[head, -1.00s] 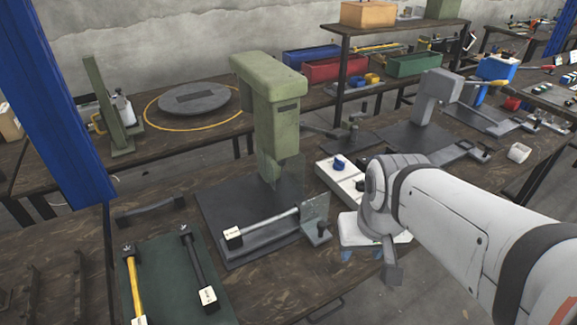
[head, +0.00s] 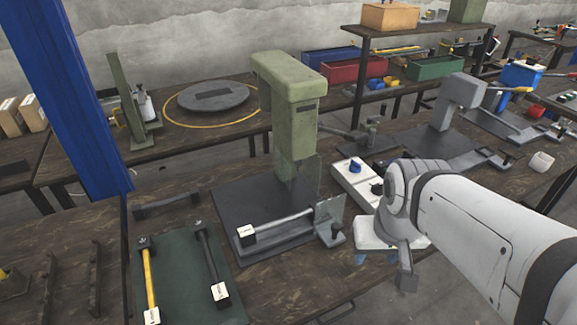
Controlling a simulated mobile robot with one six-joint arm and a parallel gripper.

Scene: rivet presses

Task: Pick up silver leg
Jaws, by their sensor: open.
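The silver leg (head: 276,226) is a light metal rod with a white labelled block at its left end. It lies in the fixture (head: 268,244) on the dark base plate of the green press (head: 293,110). Its right end is at an upright grey metal plate (head: 328,212). My gripper (head: 406,272) is to the right of the leg and apart from it, at the table's front edge. It is open, and its fingers are partly hidden by my arm.
A green mat (head: 180,282) at the front left holds a yellow leg (head: 151,282) and a black leg (head: 209,258). A white control box (head: 352,182) with a blue knob stands right of the press. A blue post (head: 70,100) rises at the left. A grey press (head: 458,105) stands further right.

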